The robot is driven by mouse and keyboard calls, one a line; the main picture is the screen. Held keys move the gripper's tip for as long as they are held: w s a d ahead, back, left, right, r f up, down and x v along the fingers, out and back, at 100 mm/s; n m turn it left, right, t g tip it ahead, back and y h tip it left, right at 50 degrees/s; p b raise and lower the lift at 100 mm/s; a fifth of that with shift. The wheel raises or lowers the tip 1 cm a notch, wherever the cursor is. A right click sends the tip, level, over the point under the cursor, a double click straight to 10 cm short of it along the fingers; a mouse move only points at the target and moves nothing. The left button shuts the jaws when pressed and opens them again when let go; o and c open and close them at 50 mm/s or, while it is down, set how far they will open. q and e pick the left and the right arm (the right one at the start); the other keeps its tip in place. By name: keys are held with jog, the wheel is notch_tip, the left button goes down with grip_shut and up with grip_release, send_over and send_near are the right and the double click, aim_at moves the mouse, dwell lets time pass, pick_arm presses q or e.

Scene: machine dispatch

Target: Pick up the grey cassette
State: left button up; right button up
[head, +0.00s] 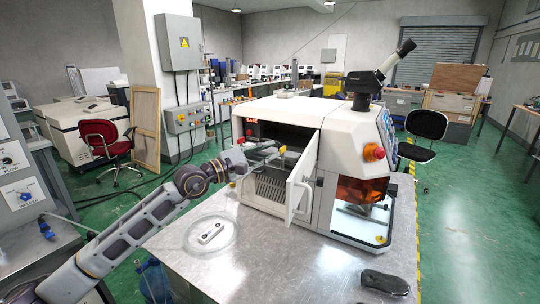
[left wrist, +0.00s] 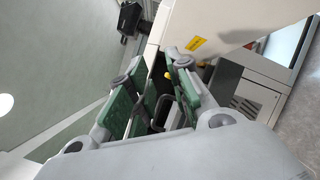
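My left gripper (head: 268,151) is at the open front of the white machine (head: 292,112), in front of its dark chamber. In the left wrist view its green-padded fingers (left wrist: 155,78) are spread apart, and I see no object held between them. I cannot clearly make out a grey cassette in or near the fingers. My right gripper is out of view.
The machine's white door (head: 300,188) stands open toward me, just right of the gripper. A dark oblong object (head: 386,282) lies at the table's front right. The metal table (head: 290,264) is clear in its middle. A red emergency button (head: 374,152) sits on the machine.

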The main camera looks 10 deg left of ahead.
pick_arm(q)
jog(key=w+a+m+y, duration=0.1)
jog(key=w+a, duration=0.1)
jog(key=a, duration=0.1)
jog(key=w+a+m+y, duration=0.1)
jog(key=a+y, duration=0.1)
jog(key=a, duration=0.1)
jog(key=w+a+m+y, duration=0.1)
jog(key=w+a+y, duration=0.1)
jog(key=a, duration=0.1)
jog(key=shift+w+m, duration=0.3)
jog(key=shift+r, duration=0.1)
